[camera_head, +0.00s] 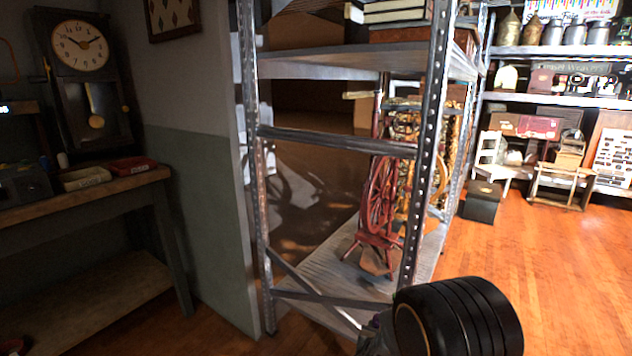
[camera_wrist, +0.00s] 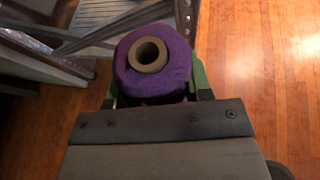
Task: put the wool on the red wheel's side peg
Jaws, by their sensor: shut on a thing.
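The wool is a purple spool (camera_wrist: 174,76) with a hollow tan core, seen from its end in the wrist view. My gripper (camera_wrist: 158,92) is shut on it, with a green finger part showing at its right side. In the head view the wool is mostly hidden behind my dark arm. The red spinning wheel (camera_head: 381,196) stands upright on the lower shelf of the metal rack, behind a rack post. Its side peg is too small to make out. The wool is in front of the rack, apart from the wheel.
The metal rack (camera_head: 433,130) has posts, a crossbar (camera_head: 340,140) and a low diagonal brace (camera_head: 312,283) in front of the lower shelf (camera_head: 345,262). A yellowish wheel (camera_head: 425,180) stands behind the red one. The wooden floor (camera_head: 540,265) at right is clear. A wooden table (camera_head: 85,203) stands at left.

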